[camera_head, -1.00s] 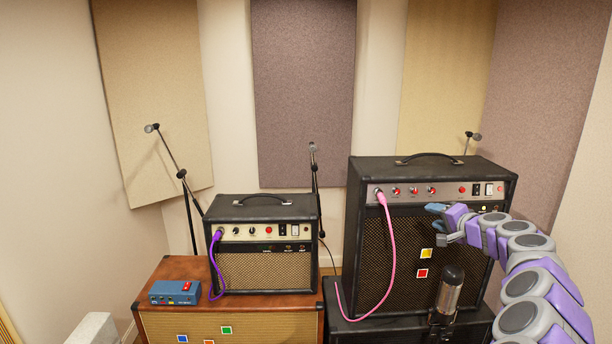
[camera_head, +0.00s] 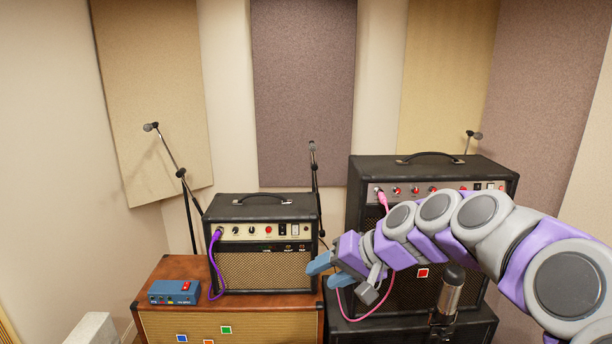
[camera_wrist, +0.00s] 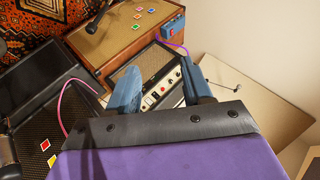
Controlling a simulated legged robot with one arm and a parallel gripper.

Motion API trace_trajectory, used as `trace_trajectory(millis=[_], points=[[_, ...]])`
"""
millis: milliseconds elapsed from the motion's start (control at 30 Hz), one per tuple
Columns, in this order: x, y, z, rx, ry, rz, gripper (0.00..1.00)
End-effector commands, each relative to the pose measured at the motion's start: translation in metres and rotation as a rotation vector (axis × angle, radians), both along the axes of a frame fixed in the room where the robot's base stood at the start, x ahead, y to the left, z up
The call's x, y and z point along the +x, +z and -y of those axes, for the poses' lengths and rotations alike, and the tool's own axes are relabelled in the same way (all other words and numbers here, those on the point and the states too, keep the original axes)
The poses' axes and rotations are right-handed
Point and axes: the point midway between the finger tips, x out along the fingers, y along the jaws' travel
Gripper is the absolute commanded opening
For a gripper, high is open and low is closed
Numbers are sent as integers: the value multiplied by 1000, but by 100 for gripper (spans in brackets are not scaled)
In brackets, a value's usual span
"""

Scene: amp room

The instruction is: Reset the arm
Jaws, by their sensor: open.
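My gripper (camera_head: 322,272) is open and empty in the head view, just right of the small amp (camera_head: 262,244) and in front of the large amp (camera_head: 432,172). My arm reaches in from the right and covers much of the large amp's front. In the wrist view, the two blue fingers (camera_wrist: 160,88) are apart. The small amp (camera_wrist: 150,75) shows beyond and between them, with nothing held.
A blue pedal (camera_head: 174,291) sits on the brown cabinet (camera_head: 158,268), left of the small amp. A pink cable (camera_head: 350,291) and a microphone (camera_head: 449,291) are close to my arm. Microphone stands (camera_head: 190,215) rise behind the amps. Open air lies above the small amp.

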Motion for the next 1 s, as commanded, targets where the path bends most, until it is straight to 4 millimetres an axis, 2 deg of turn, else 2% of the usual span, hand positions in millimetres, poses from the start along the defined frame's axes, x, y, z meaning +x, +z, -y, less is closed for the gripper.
trace_trajectory(millis=[33, 100, 267, 400, 500, 600, 700, 767, 1000], points=[[-29, -9, -7, -55, 38, -29, 50], [-68, -25, -11, -135, 80, -74, 50], [-156, -65, 0, -326, 143, -194, 50], [-229, -100, 29, -491, 152, -308, 50], [-277, -121, 53, -590, 142, -392, 50], [-314, -135, 74, -663, 124, -460, 50], [-338, -144, 88, -707, 109, -509, 50], [-346, -147, 93, -722, 102, -526, 50], [-351, -149, 97, -733, 98, -536, 50]])
